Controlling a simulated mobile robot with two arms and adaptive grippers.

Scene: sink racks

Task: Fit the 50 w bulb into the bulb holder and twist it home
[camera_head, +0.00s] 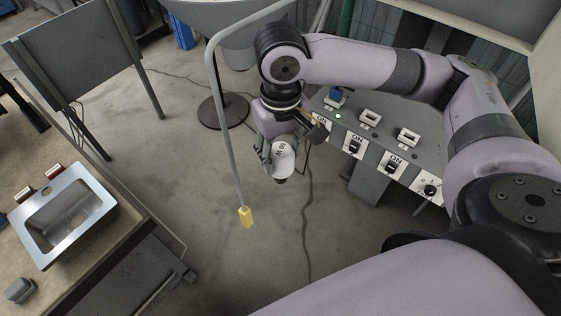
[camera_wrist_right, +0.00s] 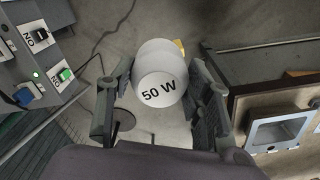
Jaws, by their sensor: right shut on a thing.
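The white 50 W bulb (camera_head: 285,155) is in my right gripper (camera_head: 281,160), which is shut on it with a finger on each side. Its dark base points down in the head view, and it is held in the air above the floor. In the right wrist view, the bulb (camera_wrist_right: 163,85) sits between both fingers with its "50 W" label facing the camera. A yellow fitting (camera_head: 246,217) hangs at the lower end of a bent grey tube, apart from the bulb, below and left of it. I cannot tell whether it is the bulb holder. My left gripper is out of view.
A grey switch panel (camera_head: 385,140) with several switches and a lit green light stands right of the gripper. A bench with a steel sink (camera_head: 48,235) is at the left. A round-based stand (camera_head: 222,112) is behind. Cables cross the open floor (camera_head: 200,180).

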